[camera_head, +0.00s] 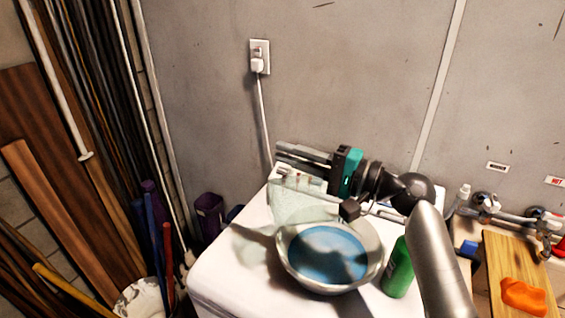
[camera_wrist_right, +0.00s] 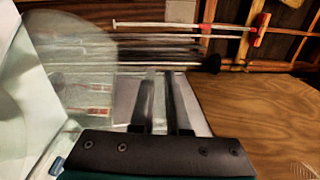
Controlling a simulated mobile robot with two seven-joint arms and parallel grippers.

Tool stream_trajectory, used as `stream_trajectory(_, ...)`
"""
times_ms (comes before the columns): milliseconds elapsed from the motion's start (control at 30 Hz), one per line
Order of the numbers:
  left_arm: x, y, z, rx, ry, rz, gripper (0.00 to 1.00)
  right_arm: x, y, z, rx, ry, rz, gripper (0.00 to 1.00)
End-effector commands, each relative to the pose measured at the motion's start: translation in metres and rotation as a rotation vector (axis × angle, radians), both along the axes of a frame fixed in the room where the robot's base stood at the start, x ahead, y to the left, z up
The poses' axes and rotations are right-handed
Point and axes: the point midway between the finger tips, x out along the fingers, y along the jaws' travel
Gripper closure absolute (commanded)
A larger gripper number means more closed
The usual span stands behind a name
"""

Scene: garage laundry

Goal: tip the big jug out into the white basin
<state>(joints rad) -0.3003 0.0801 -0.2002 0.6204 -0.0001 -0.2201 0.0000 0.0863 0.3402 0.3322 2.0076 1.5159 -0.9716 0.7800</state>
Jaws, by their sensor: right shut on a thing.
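The big jug (camera_head: 296,204) is a pale, see-through vessel, hard to make out, above the back rim of the white basin (camera_head: 290,268). It looks tilted, but its mouth is not clear. The basin stands on a white appliance top and shows a blue surface inside, with a shadow across it. My right gripper (camera_head: 285,160) is shut on the jug, behind and above the basin. In the right wrist view the jug (camera_wrist_right: 72,75) fills the left side, beside the gripper's two fingers (camera_wrist_right: 162,100). My left gripper is not in view.
A green bottle (camera_head: 398,268) stands close to the basin's right side, beside my forearm. A wooden board (camera_head: 500,265) with an orange object (camera_head: 523,295) lies to the right, near wall taps (camera_head: 487,203). The white appliance top (camera_head: 225,275) is clear at front left.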

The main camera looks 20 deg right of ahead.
Motion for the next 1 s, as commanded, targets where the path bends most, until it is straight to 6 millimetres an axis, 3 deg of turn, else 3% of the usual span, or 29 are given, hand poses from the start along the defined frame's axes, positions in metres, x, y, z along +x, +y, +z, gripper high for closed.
stream_trajectory(500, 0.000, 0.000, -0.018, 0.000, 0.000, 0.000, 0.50, -0.002, -0.026, 0.008, 0.162, -0.017, -0.001, 1.00)
stream_trajectory(1000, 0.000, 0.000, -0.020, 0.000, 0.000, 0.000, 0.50, -0.003, -0.031, 0.011, 0.198, -0.020, 0.000, 1.00)
